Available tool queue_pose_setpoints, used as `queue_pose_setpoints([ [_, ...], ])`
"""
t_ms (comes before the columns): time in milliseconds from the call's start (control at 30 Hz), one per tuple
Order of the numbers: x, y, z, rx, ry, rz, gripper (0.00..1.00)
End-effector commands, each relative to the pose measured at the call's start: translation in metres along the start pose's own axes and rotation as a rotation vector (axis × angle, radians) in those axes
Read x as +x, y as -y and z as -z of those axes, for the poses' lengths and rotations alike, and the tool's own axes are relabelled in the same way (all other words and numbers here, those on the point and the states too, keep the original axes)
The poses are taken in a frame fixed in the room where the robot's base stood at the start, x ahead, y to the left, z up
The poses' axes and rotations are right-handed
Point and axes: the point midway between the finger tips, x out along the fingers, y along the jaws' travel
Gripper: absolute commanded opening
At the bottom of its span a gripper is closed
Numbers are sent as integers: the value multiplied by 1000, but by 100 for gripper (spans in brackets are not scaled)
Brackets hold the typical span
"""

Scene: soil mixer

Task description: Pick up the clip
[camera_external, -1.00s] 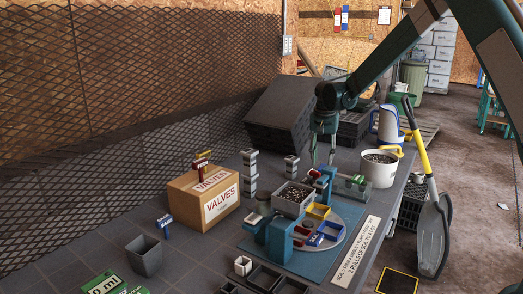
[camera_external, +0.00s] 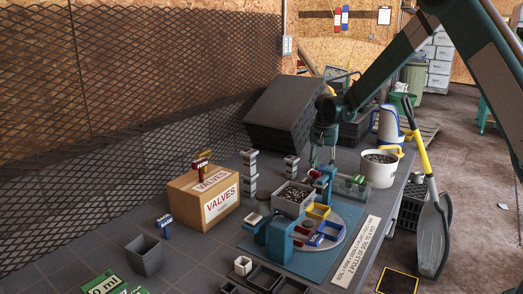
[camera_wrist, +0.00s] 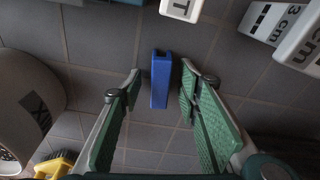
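A small, narrow blue piece (camera_wrist: 161,79), which looks like the clip, lies on the grey tiled tabletop in the wrist view. My gripper (camera_wrist: 152,82) is open, with its two green-padded fingers spread to either side below the piece in the picture. Nothing is held between them, and I cannot tell their exact height above the piece. In the external view my gripper (camera_external: 322,163) points down behind the mixing station. The blue piece cannot be made out there.
A white bucket (camera_wrist: 26,92) stands left in the wrist view, with a yellow part (camera_wrist: 54,165) below it. A white block marked T (camera_wrist: 182,8) and a 3 cm block (camera_wrist: 272,20) lie above. The soil tray (camera_external: 293,199) and blue posts (camera_external: 279,238) stand in front of my gripper externally.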

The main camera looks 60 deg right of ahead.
Motion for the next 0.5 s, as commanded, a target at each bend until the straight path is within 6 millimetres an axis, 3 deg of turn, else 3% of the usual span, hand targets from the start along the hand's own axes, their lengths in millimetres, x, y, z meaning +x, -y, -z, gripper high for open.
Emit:
queue_pose_setpoints([
  [233,0,0,0,0,0,0,32],
  [400,0,0,0,0,0,0,10],
  [500,0,0,0,0,0,0,8],
])
